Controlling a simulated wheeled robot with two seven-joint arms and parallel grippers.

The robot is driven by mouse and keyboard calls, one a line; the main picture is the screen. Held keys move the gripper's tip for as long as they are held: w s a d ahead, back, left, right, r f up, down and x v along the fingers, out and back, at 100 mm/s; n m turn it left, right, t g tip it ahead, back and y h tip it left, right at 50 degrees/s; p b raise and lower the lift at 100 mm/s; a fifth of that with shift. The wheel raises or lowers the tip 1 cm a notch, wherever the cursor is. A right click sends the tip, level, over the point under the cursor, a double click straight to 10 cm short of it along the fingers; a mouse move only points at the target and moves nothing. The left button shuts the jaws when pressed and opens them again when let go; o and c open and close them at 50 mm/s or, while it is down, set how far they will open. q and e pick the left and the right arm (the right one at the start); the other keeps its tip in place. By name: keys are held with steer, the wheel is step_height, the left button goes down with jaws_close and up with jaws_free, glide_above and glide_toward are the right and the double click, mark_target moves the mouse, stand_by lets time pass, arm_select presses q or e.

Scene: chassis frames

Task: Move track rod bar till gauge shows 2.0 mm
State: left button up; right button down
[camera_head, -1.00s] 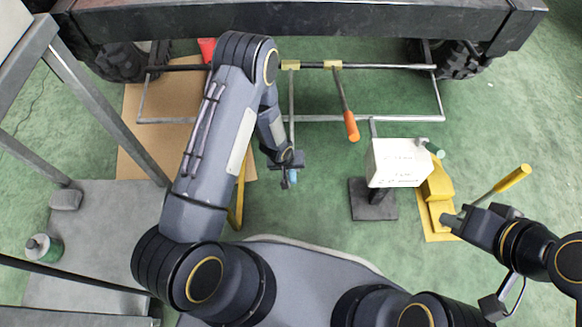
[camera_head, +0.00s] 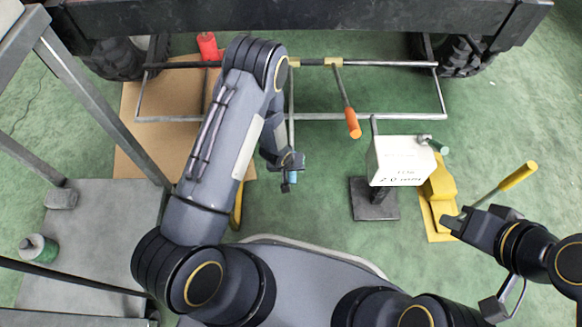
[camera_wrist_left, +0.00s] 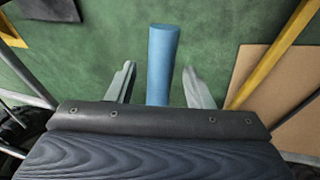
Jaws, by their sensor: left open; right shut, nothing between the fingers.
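The track rod bar (camera_head: 390,65) runs crosswise under the dark beam, with two yellowish clamps (camera_head: 333,62) on it. An orange-handled lever (camera_head: 352,123) hangs from one clamp. A blue-handled lever (camera_head: 291,105) hangs from the other. The white gauge box (camera_head: 400,168) stands on a post and its lower line appears to read 2.0 mm. My left gripper (camera_head: 290,180) is at the blue handle. In the left wrist view the blue handle (camera_wrist_left: 162,65) stands between the open fingers, with a gap on each side. My right gripper (camera_head: 457,223) is shut and empty beside the yellow jack.
A yellow jack (camera_head: 437,190) with a yellow-tipped lever (camera_head: 517,176) stands right of the gauge. Wheels (camera_head: 463,55) flank the metal frame below the beam. A cardboard sheet (camera_head: 150,150) lies at left. Green floor is clear between the blue handle and the gauge stand.

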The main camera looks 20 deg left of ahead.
arm_select(q)
steer(key=p+v, duration=0.3)
steer(key=v, duration=0.4)
steer(key=shift+s+r, duration=0.15)
steer(key=shift+r, duration=0.2)
steer(key=shift+a, duration=0.1)
steer(key=s+a+r+n+h, duration=0.1)
steer(key=a+r, duration=0.2)
steer(key=r, duration=0.8)
steer(key=s+a+r, duration=0.2)
steer(key=r, duration=0.9)
steer(key=s+r+m+t+h, duration=0.2)
steer(key=s+r, duration=1.2)
steer(key=s, duration=0.5)
step_height(320, 180, up, 35)
steer(key=p, duration=3.6)
steer(key=shift+w+a, duration=0.2)
steer(key=shift+a, duration=0.25)
